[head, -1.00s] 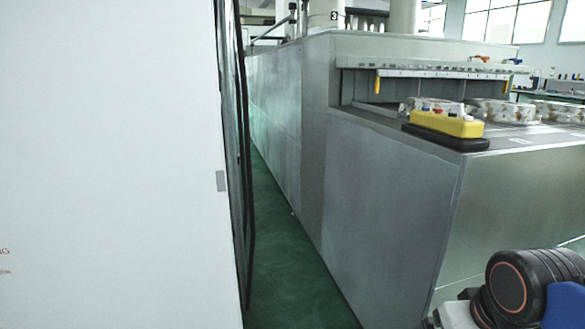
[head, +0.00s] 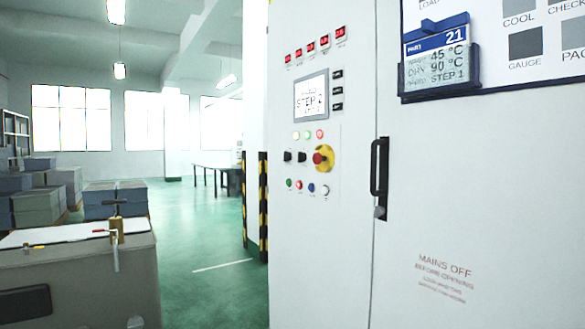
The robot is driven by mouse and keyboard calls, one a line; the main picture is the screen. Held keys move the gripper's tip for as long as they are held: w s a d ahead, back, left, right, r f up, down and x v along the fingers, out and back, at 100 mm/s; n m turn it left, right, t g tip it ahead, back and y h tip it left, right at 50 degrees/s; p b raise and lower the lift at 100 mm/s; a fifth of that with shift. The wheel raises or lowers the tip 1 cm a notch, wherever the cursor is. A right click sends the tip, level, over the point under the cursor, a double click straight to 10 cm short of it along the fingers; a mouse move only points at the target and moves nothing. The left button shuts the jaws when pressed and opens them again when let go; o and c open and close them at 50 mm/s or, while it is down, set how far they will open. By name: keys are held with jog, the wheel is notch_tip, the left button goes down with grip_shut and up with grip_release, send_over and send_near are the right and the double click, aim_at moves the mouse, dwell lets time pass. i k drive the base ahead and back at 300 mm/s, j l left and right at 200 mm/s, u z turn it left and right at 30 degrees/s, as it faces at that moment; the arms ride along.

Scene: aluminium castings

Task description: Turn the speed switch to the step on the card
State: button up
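The card (head: 436,68) sits in a blue holder on the white cabinet door at the upper right of the head view. It reads PART 21, 45 °C, 90 °C and STEP 1. Left of the door is a control panel with a small screen (head: 311,97) that shows STEP 2. Below the screen are two small black knobs, a left one (head: 288,156) and a right one (head: 302,157). Their labels are too small to read, so I cannot tell which is the speed switch or where it points. My gripper is not in view.
A red knob on a yellow plate (head: 323,158) is right beside the black knobs. The black door handle (head: 379,180) stands out further right. Yellow-black striped posts (head: 263,205) stand left of the cabinet. Green floor (head: 205,240) is open between them and the grey bench (head: 80,280).

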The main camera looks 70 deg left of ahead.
aim_at(302, 156)
jog(key=k+u, duration=0.1)
jog(key=u, duration=0.6)
jog(key=k+j+u, duration=0.1)
jog(key=u, duration=0.25)
jog(key=i+u, duration=0.15)
jog(key=u, duration=0.35)
jog(key=i+u, duration=0.15)
jog(key=u, duration=0.35)
jog(key=i+u, duration=0.15)
jog(key=u, duration=0.3)
jog(key=i+l, duration=0.55)
jog(key=l, duration=0.15)
